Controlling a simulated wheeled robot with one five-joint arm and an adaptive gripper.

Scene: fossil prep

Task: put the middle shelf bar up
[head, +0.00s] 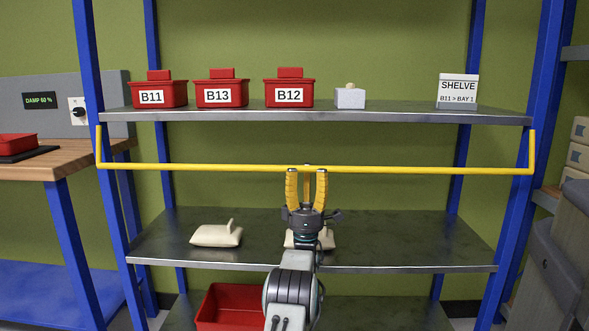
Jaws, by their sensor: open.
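The yellow shelf bar (220,167) runs across the front of the blue-posted shelf rack, below the upper shelf board. Its two ends bend upward and meet the rack near the left and right posts. My gripper (307,172) is in front of the rack at the middle of the bar, with its yellow fingers pointing up and spread apart. The fingertips overlap the bar in the picture. I cannot tell whether they touch it. Nothing shows held between the fingers.
The upper shelf (400,115) holds red bins B11 (158,92), B13 (221,92) and B12 (289,92), a small grey block (350,97) and a sign (458,90). Pale bags (216,236) lie on the lower shelf (400,240). A wooden bench (60,165) stands left, grey cases (560,260) right.

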